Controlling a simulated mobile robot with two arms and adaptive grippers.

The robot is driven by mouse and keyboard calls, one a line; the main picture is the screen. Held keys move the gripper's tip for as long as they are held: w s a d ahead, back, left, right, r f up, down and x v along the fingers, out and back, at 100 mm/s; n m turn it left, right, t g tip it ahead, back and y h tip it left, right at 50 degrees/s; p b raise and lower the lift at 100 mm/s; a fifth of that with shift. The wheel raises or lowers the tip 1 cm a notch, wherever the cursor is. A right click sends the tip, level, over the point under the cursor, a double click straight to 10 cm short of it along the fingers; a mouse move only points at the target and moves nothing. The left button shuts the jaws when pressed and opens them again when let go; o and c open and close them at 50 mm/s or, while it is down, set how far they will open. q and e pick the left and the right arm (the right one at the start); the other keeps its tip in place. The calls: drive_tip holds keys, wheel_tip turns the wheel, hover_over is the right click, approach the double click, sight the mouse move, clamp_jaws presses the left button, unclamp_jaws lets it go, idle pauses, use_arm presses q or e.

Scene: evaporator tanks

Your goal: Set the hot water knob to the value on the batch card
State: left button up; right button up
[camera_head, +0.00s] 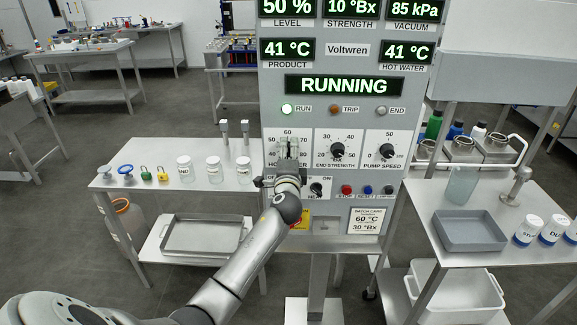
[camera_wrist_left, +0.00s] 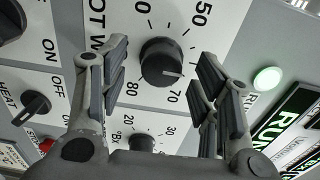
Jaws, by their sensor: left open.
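The control panel (camera_head: 346,125) stands upright in the middle of the head view. In the left wrist view the black hot water knob (camera_wrist_left: 163,62) sits between the two open fingers, with a visible gap on both sides. Its white mark points right, between the hidden 60 position and 70; the exact value cannot be told. The batch card (camera_head: 365,221) at the panel's lower right reads 60 °C and 30 °Bx. The hot water display (camera_head: 406,50) reads 41 °C. My right gripper is not in view.
The end strength knob (camera_head: 337,150) and pump speed knob (camera_head: 387,151) are right of the hot water dial. The heat switch (camera_head: 316,188) and several buttons sit below. A left table (camera_head: 140,180) holds jars and padlocks; a right table (camera_head: 430,195) holds a grey tray (camera_head: 470,230).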

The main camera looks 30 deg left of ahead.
use_arm(q)
drive_tip(key=v, duration=1.1)
drive_tip(key=shift+s, duration=0.25)
drive_tip(key=shift+f, duration=0.15)
drive_tip(key=s+d+f+g+h+b, duration=0.1)
drive_tip(key=d+f+h, duration=0.1)
drive_tip(key=f, duration=1)
drive_tip(key=d+f+g+h+b, duration=0.2)
drive_tip(key=f, duration=0.9)
drive_tip(key=s+d+f+n+g+h+b, duration=0.15)
drive_tip(key=s+f, duration=0.35)
drive_tip(key=f, duration=0.7)
drive_tip(key=s+d+f+n+g+h+b, duration=0.1)
drive_tip(key=s+d+f+g, duration=0.1)
drive_tip(key=s+f, duration=0.65)
drive_tip(key=s+d+f+n+g+h+b, duration=0.1)
drive_tip(key=s+d+f+g+b, duration=0.1)
drive_tip(key=s+f, duration=0.7)
drive_tip(key=s+d+f+n+g+h+b, duration=0.1)
drive_tip(key=s+d+f+n+g, duration=0.1)
drive_tip(key=s+f, duration=0.75)
drive_tip(key=s+f+n+g+b, duration=0.1)
drive_tip(key=s+f+n+g, duration=0.1)
drive_tip(key=s+f, duration=0.3)
drive_tip(key=s+d+f+n+g+h+b, duration=0.1)
drive_tip(key=s+f, duration=0.5)
drive_tip(key=s, duration=0.7)
drive_tip(key=shift+s+d+n+g, duration=0.25)
drive_tip(key=shift+n+g, duration=0.1)
drive_tip(key=shift+n, duration=0.1)
